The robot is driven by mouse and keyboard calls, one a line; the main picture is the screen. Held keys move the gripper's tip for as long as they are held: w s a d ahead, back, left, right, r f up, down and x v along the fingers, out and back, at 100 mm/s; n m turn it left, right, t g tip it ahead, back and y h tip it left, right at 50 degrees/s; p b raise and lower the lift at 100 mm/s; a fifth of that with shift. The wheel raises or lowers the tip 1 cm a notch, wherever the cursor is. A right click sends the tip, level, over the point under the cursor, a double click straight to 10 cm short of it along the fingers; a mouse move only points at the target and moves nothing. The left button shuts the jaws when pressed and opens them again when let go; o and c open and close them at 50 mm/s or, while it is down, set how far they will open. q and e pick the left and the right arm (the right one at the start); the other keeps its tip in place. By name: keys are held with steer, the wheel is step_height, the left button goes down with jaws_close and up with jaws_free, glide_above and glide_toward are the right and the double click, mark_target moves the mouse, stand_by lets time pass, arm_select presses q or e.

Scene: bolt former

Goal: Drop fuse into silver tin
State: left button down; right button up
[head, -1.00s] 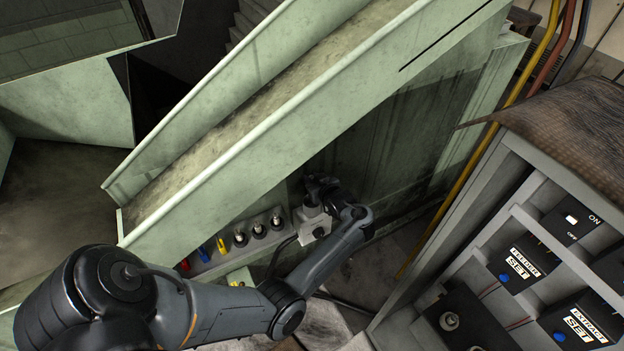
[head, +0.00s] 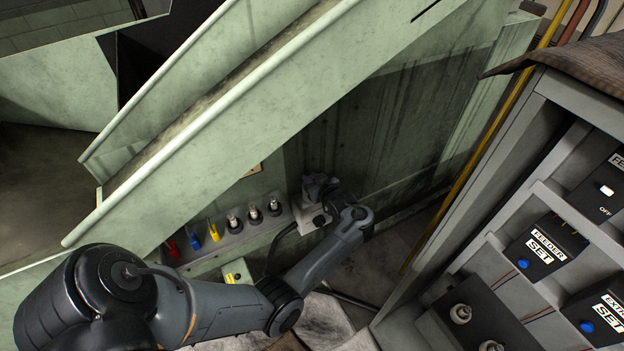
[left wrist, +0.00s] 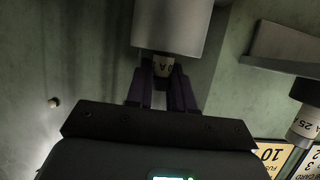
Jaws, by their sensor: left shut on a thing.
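In the left wrist view my left gripper (left wrist: 163,76) is shut on a pale fuse (left wrist: 163,66) with dark lettering. The fuse's upper end meets or is hidden behind a grey cylindrical body (left wrist: 168,25); I cannot tell whether they are joined. In the head view my left gripper (head: 320,186) is a dark shape by the green machine wall, beside a light grey box (head: 313,216); its fingers and the fuse cannot be made out there. I cannot identify a silver tin in either view. My right gripper is not in view.
A grey panel (head: 243,239) carries three fuse-like parts (head: 254,213) and red, blue and yellow plugs (head: 194,240). A slanted green chute (head: 230,135) passes above. A grey cabinet (head: 480,215) with switch boxes (head: 543,251) stands at right. Another fuse holder (left wrist: 305,120) shows in the wrist view.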

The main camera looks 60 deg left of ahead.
arm_select(q)
steer(key=c, duration=0.9)
jaws_free()
steer(key=shift+r, duration=0.2)
step_height(320, 180, up, 7)
steer(key=p, duration=0.7)
steer(key=shift+f, duration=0.15)
steer(key=shift+d, duration=0.1)
